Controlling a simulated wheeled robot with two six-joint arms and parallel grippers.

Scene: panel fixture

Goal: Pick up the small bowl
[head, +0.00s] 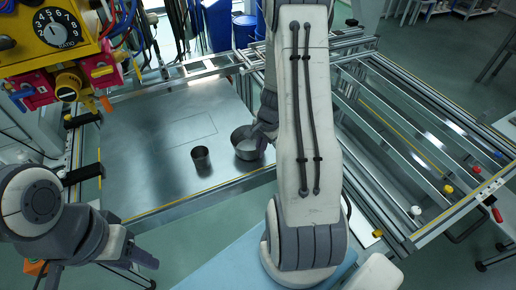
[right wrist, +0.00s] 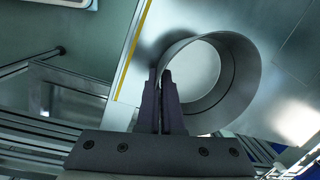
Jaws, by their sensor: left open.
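The small bowl (head: 243,150) is round, metallic and grey, at the middle of the metal panel. In the head view my right gripper (head: 262,137) is at its right rim, partly hidden by my arm. In the right wrist view the gripper's fingers (right wrist: 161,90) are close together, one on each side of the wall of the bowl (right wrist: 238,85), pinching it. The bowl looks roughly upright; I cannot tell whether it is clear of the panel. My left gripper (head: 148,268) is open and empty at the lower left, away from the bowl.
A yellow control box with a dial (head: 58,30) hangs at upper left. A railed metal frame (head: 400,130) is on the right. The panel's left part is bare.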

